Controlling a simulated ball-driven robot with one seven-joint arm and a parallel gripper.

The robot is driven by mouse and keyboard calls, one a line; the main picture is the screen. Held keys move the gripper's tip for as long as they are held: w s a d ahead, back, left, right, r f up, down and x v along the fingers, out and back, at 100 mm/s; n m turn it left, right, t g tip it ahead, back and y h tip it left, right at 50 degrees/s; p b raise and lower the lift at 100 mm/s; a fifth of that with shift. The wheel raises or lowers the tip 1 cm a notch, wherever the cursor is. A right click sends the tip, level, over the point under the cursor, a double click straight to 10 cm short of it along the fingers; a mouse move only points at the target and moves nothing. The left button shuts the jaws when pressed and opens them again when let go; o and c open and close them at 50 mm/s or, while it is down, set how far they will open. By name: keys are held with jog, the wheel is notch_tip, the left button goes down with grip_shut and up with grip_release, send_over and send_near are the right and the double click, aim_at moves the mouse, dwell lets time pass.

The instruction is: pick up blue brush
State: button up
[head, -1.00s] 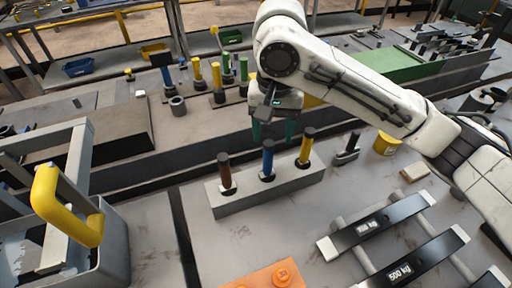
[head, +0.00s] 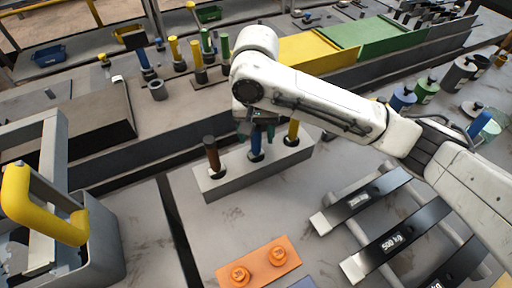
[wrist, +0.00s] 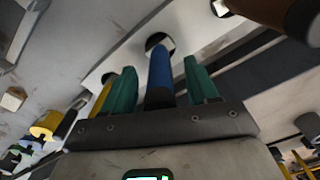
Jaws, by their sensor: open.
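The blue brush (head: 256,143) stands upright in the middle hole of a grey block (head: 222,185), between a brown-handled brush (head: 212,153) and a yellow-handled one (head: 293,130). My gripper (head: 262,130) is low over the block at the blue handle, and my arm hides part of it in the head view. In the wrist view the blue brush (wrist: 160,75) rises between my two green fingers, one on each side, with small gaps showing. The jaws are open. The lower end of the brush sits in its hole.
The brown handle (wrist: 283,14) and yellow handle (wrist: 99,102) stand close on either side. Black weight bars (head: 390,240) lie right of the block, and an orange studded piece (head: 258,262) lies in front. A yellow-handled grey frame (head: 98,225) stands left.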

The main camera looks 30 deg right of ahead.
jog(key=shift+f, duration=0.45)
grip_shut()
dwell(0.3)
